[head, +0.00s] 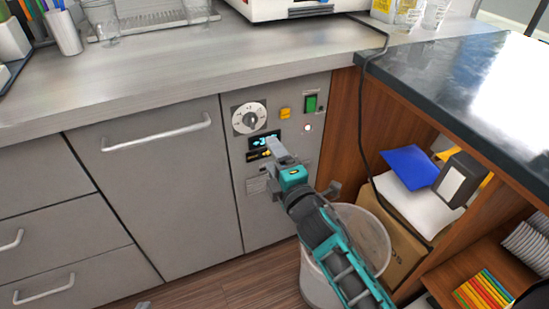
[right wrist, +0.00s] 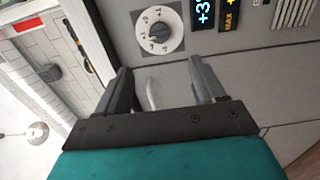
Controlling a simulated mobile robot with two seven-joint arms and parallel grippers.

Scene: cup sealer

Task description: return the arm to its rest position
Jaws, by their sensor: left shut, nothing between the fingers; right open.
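My right arm reaches in from the bottom right of the head view. Its right gripper (head: 304,168) is in front of the grey control panel, below the dial (head: 250,118) and the lit display (head: 264,141). The right wrist view shows the right gripper (right wrist: 162,72) with two fingers apart and nothing between them. The dial (right wrist: 158,30) lies beyond the fingertips there. Whether a finger touches the panel cannot be told. A small grey tip at the bottom edge of the head view looks like my left gripper (head: 143,304); it is shut and mostly out of frame.
A bin (head: 372,232) stands behind my right forearm. A wooden shelf with a cardboard box (head: 393,240) and packets is at right, under a dark countertop (head: 440,75). A cable (head: 365,110) hangs beside the panel. Cabinet front (head: 165,185) and floor at left are clear.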

